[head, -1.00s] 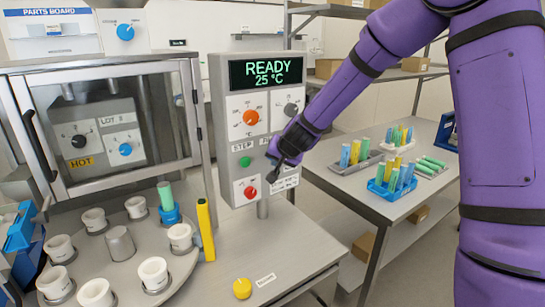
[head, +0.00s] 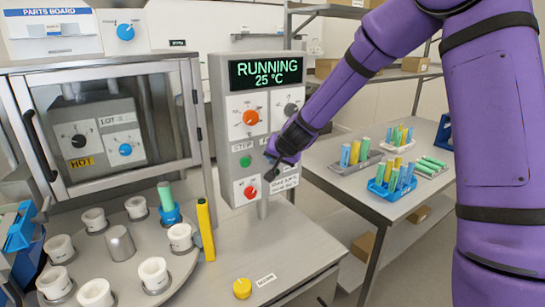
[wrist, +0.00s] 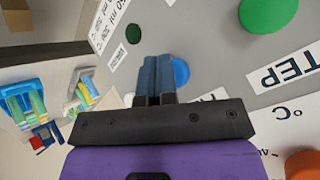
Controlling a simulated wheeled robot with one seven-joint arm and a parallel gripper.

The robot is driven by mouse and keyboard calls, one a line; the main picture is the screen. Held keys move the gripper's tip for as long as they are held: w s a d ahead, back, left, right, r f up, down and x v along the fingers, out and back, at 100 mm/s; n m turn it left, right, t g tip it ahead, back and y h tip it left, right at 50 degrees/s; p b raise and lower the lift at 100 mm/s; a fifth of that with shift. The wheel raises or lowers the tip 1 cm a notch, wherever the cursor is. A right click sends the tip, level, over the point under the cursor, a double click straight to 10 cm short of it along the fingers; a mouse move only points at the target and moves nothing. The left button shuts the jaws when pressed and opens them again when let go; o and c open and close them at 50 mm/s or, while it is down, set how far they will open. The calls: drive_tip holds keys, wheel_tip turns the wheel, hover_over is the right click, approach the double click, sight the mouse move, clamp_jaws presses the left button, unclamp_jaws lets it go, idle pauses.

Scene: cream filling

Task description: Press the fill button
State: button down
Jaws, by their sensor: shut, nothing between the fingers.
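The control panel (head: 222,130) stands upright beside the glass-fronted cabinet, and its display (head: 266,72) reads "RUNNING 25 °C". My gripper (head: 270,170) is shut and empty at the right half of the panel, right of the green button (head: 245,161). In the wrist view, my closed fingers (wrist: 156,78) lie in front of a blue button (wrist: 181,72), covering part of it. Its label is mostly hidden, so I cannot read which button it is. The green button (wrist: 268,15) there sits near a "STEP" label (wrist: 285,76). I cannot tell whether the fingertips touch the blue button.
The panel also has an orange knob (head: 250,117), a grey knob (head: 291,109) and a red button (head: 249,192). Several white cups stand on the round turntable (head: 139,258) at left. A yellow post (head: 206,230) and yellow button (head: 242,288) are near. A side table (head: 335,199) holds tube racks.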

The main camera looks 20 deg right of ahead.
drive_tip(key=shift+s, duration=0.1)
idle(0.5)
drive_tip(key=shift+s+d, duration=0.25)
drive_tip(key=shift+s, duration=0.5)
drive_tip(key=shift+s+d, duration=0.25)
drive_tip(key=shift+s, duration=0.55)
drive_tip(key=shift+s+d, duration=0.25)
drive_tip(key=shift+s, duration=0.55)
drive_tip(key=shift+s+d, duration=0.25)
drive_tip(key=shift+s, duration=0.55)
drive_tip(key=s+d+r+n+g, duration=0.1)
drive_tip(key=s+r, duration=0.4)
drive_tip(key=s, duration=0.6)
drive_tip(key=s+d+r+n+g+h, duration=0.1)
drive_tip(key=s+r, duration=0.5)
drive_tip(key=s, duration=0.6)
drive_tip(key=s+d+r+n+g, duration=0.1)
drive_tip(key=s+d+r+n, duration=0.2)
drive_tip(key=s, duration=0.9)
wheel_tip(320, 180, up, 3)
drive_tip(key=shift+s+d+f+h, duration=0.15)
drive_tip(key=shift+d+h, duration=0.25)
drive_tip(key=shift+d, duration=0.5)
